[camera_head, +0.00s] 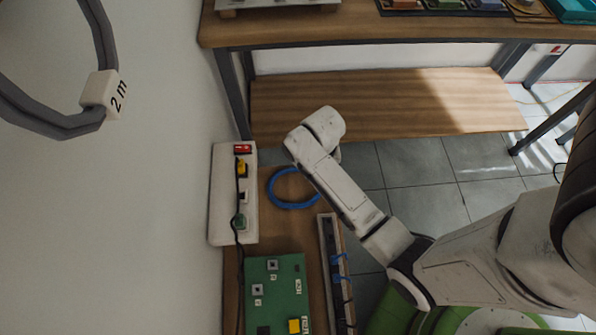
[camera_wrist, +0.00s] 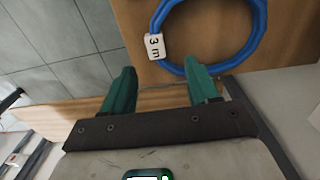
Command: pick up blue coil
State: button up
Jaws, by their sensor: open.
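The blue coil (camera_head: 270,187) lies on a low wooden surface in the head view, partly hidden behind my arm. In the wrist view the blue coil (camera_wrist: 258,40) is at the top, with a white "3 m" tag (camera_wrist: 155,46) on its left side. My gripper (camera_wrist: 160,76) shows two green fingers, spread apart with nothing between them. The right fingertip appears close to the coil's lower edge; I cannot tell whether it touches. In the head view the gripper's fingers are hidden by my arm.
A white power strip (camera_head: 222,200) stands left of the coil, with a black cable. A green circuit board (camera_head: 275,300) and a dark rack with blue clips (camera_head: 333,275) lie in front. A wooden bench (camera_head: 400,105) with a lower shelf is behind. A grey coil tagged "2 m" (camera_head: 103,92) hangs upper left.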

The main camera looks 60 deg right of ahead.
jog(key=shift+s+f+b, duration=0.2)
jog(key=shift+f+b, duration=0.15)
jog(key=shift+f, duration=1.3)
jog(key=shift+s+f+b, duration=0.2)
jog(key=shift+f+b, duration=0.1)
jog(key=shift+f, duration=1.3)
jog(key=shift+c, duration=0.3)
grip_shut()
